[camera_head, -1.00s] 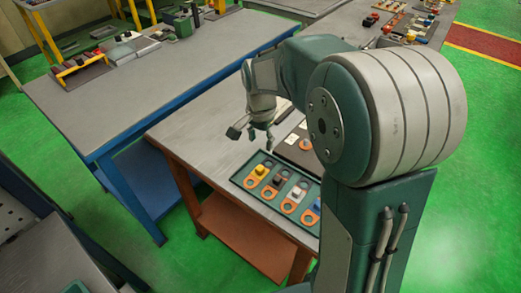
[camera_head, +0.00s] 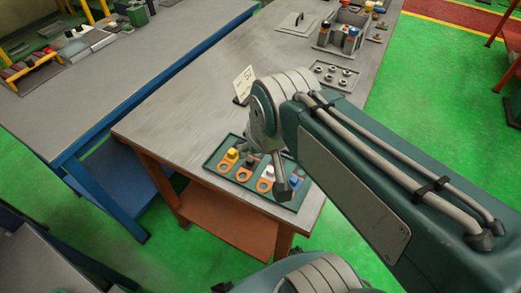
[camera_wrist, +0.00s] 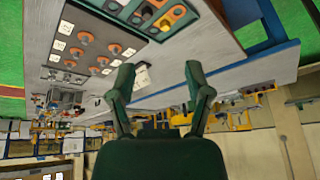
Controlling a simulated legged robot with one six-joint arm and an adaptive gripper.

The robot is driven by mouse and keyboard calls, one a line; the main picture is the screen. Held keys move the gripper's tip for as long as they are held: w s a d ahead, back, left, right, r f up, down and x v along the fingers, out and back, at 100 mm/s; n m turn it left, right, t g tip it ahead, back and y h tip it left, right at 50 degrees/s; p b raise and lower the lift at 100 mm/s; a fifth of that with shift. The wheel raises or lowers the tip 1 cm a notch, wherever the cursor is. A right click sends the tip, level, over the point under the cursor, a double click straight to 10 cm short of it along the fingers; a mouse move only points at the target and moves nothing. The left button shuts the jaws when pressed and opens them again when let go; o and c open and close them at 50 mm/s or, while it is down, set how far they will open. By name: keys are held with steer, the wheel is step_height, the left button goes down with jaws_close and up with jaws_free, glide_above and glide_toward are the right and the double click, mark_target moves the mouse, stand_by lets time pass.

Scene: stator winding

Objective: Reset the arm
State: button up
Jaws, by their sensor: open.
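My gripper (camera_wrist: 158,72) is open in the wrist view, its two green fingers spread with nothing between them. That view is tilted and nearly upside down. In the head view the forearm comes in from the right, and part of the gripper (camera_head: 283,186) shows over the right side of the green tray. The green tray (camera_head: 211,163) lies near the table's front edge and holds orange ring-ended parts with yellow, dark, white and blue blocks. My gripper hides some of it. The tray also shows at the top of the wrist view (camera_wrist: 115,15).
The grey worktable (camera_head: 175,115) has a clear left part. A plate with round fittings (camera_head: 334,76), a grey container (camera_head: 343,32) and a small white card (camera_head: 243,82) are farther back. A blue-framed table (camera_head: 110,85) stands to the left.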

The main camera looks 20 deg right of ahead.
steer(key=shift+s+f+n+t, duration=0.1)
steer(key=shift+s+n+t, duration=0.45)
steer(key=shift+s, duration=0.8)
stand_by(0.3)
